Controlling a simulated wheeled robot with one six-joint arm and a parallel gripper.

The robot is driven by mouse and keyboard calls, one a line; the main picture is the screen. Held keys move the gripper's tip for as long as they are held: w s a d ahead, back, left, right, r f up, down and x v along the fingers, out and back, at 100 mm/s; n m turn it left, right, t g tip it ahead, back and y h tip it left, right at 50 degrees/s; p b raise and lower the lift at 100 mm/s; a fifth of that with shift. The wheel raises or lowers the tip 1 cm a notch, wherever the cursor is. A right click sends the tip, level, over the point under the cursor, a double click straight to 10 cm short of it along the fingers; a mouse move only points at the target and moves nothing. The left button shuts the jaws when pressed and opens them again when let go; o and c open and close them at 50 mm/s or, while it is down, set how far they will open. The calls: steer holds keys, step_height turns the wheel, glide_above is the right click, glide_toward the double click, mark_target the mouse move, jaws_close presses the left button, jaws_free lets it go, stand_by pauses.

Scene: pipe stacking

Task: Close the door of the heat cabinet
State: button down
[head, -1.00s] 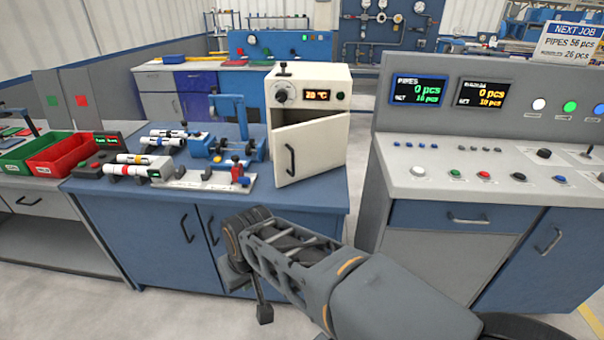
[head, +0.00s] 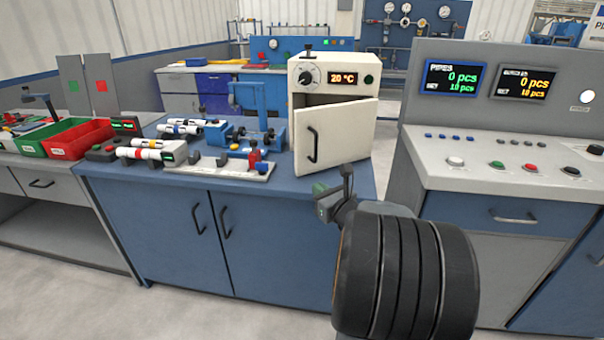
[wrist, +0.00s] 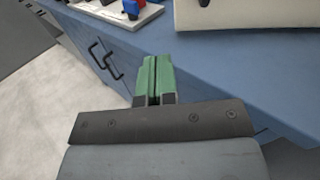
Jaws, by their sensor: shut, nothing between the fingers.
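The heat cabinet (head: 303,97) is a cream box with a dial and a 20 °C display, standing at the right end of the blue bench. Its door (head: 345,140) is ajar: the left edge with the black handle (head: 312,146) stands out toward me, and a dark gap shows above it. My gripper (head: 319,188), with green fingertips, is at the bench's front edge, below the door and apart from it. In the wrist view the green fingers (wrist: 152,78) are together and empty. A cream lower part of the cabinet or door (wrist: 240,12) shows at the top there.
The blue bench (head: 190,185) carries a blue press and fixtures with white pipes (head: 150,150) left of the cabinet. A red bin (head: 80,138) and a green bin stand further left. A grey control console (head: 440,150) stands close on the right. The floor in front is clear.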

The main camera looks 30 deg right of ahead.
steer(key=d+m, duration=0.1)
steer(key=h+b, duration=0.1)
steer(key=b, duration=0.1)
glide_toward(299, 162)
steer(key=w, duration=0.7)
steer(key=shift+w+d+f, duration=0.25)
steer(key=shift+d, duration=0.15)
